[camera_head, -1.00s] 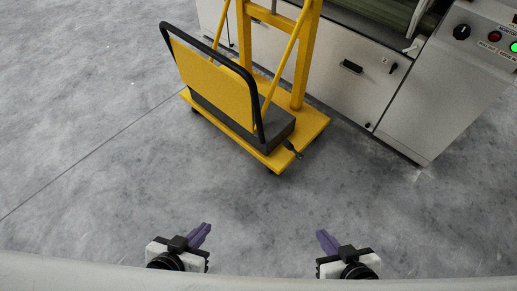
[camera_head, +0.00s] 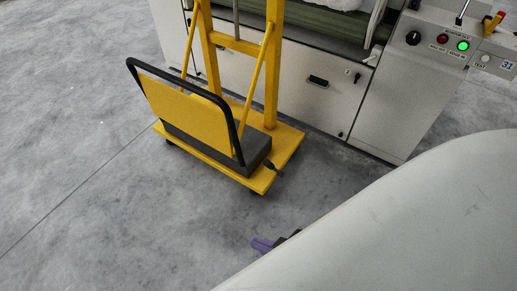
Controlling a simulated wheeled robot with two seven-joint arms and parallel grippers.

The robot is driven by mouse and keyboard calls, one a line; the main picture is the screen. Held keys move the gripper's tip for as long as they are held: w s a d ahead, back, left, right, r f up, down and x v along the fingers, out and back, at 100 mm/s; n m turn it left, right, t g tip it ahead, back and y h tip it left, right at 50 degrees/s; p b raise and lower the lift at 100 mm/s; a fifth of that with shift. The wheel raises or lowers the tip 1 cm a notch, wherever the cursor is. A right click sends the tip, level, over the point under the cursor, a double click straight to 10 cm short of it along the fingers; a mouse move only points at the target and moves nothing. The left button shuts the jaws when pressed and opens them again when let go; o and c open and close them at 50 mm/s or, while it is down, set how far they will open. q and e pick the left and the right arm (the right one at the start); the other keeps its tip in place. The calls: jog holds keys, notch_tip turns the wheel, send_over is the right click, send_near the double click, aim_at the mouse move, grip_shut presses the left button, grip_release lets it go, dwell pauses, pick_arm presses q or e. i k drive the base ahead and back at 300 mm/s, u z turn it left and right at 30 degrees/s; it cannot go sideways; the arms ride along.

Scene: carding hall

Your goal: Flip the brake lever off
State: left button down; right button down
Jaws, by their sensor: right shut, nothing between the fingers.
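The brake lever is most likely the small dark lever (camera_head: 274,168) at the near right corner of the yellow trolley (camera_head: 262,184). My large pale arm link hides the rest of that gripper. My left gripper is out of view.
The trolley has a yellow panel in a black tubular handle (camera_head: 182,83) and a yellow upright frame (camera_head: 273,60). Behind it stands a pale machine (camera_head: 300,100) with a control panel (camera_head: 452,45) at right. Grey floor (camera_head: 80,130) is clear at left and in front.

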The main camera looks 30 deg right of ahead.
aim_at(267, 163)
jog(key=i, duration=0.85)
jog(key=z, duration=2.15)
